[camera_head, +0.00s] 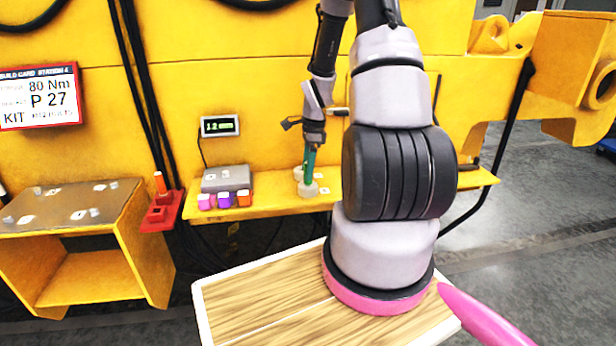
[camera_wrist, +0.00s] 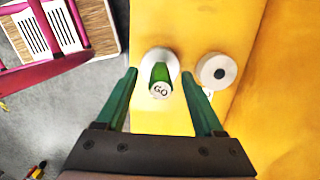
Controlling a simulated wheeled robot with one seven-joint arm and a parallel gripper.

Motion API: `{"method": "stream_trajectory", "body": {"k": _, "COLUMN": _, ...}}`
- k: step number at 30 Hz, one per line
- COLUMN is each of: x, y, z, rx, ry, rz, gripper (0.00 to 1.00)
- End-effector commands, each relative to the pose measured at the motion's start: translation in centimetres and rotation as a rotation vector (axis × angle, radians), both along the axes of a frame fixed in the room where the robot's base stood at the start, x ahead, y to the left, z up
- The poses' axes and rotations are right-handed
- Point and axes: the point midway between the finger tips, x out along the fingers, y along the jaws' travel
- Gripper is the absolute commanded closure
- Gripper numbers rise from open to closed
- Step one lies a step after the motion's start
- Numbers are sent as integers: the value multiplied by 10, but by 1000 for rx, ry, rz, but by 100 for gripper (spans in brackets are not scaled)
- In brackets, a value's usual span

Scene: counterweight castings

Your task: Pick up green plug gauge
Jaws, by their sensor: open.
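The green plug gauge (camera_head: 309,162) stands upright on a pale round base (camera_head: 308,189) on the yellow shelf. In the wrist view the gauge (camera_wrist: 160,82) is seen end-on, with "GO" on its light end face. My gripper (camera_head: 311,147) is above the gauge, pointing down. In the wrist view my gripper (camera_wrist: 159,88) has its two green-padded fingers spread on either side of the gauge, with gaps visible on both sides. The lower part of the gauge is hidden from the wrist view by its top.
A second round pale piece with a dark centre (camera_wrist: 217,72) stands close to the right. On the yellow shelf (camera_head: 268,197), a grey box (camera_head: 226,178) and several coloured blocks (camera_head: 225,200) are to the left. A red holder (camera_head: 163,212) sits farther left. The yellow wall rises behind.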

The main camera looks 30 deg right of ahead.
Motion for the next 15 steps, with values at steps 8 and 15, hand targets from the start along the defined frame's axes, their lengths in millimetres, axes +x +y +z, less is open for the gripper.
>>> {"method": "stream_trajectory", "body": {"k": 8, "x": 2, "y": 2, "z": -31, "rx": 0, "ry": 1, "rz": 0, "gripper": 31}}
{"method": "stream_trajectory", "body": {"k": 15, "x": 2, "y": 2, "z": -31, "rx": 0, "ry": 0, "rz": -1, "gripper": 38}}
